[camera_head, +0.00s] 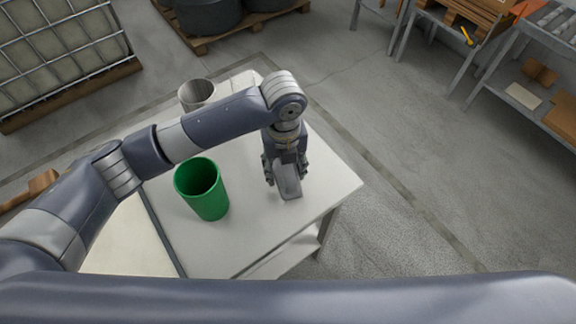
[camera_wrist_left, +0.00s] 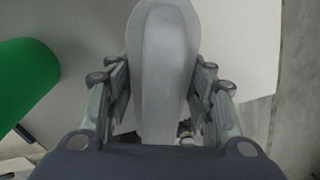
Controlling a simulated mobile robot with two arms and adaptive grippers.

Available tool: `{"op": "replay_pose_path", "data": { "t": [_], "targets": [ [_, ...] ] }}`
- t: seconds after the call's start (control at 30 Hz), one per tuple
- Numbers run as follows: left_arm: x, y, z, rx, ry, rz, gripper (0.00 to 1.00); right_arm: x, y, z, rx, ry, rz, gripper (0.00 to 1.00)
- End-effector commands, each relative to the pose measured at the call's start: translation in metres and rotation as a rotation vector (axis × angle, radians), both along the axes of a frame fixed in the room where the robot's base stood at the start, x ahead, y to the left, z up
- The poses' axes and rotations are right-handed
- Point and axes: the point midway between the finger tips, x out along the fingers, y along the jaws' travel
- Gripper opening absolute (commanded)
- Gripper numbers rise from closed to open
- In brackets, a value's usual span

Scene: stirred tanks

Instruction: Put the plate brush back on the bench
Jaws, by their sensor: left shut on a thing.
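The plate brush (camera_head: 288,184) is a pale grey, elongated piece held below my left gripper (camera_head: 286,172). The gripper points down over the right part of the white bench (camera_head: 245,238). In the left wrist view the brush (camera_wrist_left: 163,65) runs up between the two fingers of the left gripper (camera_wrist_left: 162,88), which are shut on it. Its far end reaches the top of that view. I cannot tell whether the brush touches the bench top. The fingers and wrist hide its upper part in the head view. My right gripper is not in view.
A green bin (camera_head: 203,190) stands on the bench left of the gripper, and a grey metal container (camera_head: 197,94) stands behind my arm. The bench top near its right corner is clear. A caged tank (camera_head: 62,58) and shelving (camera_head: 515,90) stand farther off.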

Motion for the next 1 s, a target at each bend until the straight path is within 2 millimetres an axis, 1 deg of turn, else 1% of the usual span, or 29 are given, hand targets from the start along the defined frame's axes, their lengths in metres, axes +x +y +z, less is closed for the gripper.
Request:
{"op": "replay_pose_path", "data": {
  "t": [0.03, 0.1, 0.2, 0.33, 0.5, 0.57, 0.9, 0.93, 1.0],
  "targets": [
    [0.007, -0.003, 0.001, 0.0, 0.0, 0.001, 0.27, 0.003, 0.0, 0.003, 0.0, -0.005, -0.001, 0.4],
    [0.013, -0.006, 0.0, 0.0, 0.0, 0.001, 0.27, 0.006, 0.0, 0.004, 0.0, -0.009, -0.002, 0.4],
    [0.018, -0.008, -0.001, 0.0, 0.0, 0.0, 0.27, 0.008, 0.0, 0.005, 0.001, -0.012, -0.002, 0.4],
    [0.018, -0.008, -0.008, 0.002, 0.001, 0.0, 0.27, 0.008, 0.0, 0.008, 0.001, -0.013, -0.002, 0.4],
    [0.018, -0.007, -0.03, 0.003, 0.002, 0.0, 0.27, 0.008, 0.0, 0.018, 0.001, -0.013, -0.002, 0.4],
    [0.018, -0.008, -0.035, 0.001, 0.0, -0.001, 0.27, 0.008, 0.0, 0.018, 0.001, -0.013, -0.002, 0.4],
    [0.018, -0.008, -0.041, 0.001, -0.001, -0.001, 0.27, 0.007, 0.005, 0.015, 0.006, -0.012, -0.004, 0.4],
    [0.018, -0.007, -0.04, 0.001, -0.001, -0.001, 0.56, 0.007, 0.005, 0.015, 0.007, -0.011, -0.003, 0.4],
    [0.018, -0.007, -0.04, 0.001, -0.001, -0.001, 0.69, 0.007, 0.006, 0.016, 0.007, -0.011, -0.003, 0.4]
  ]
}}
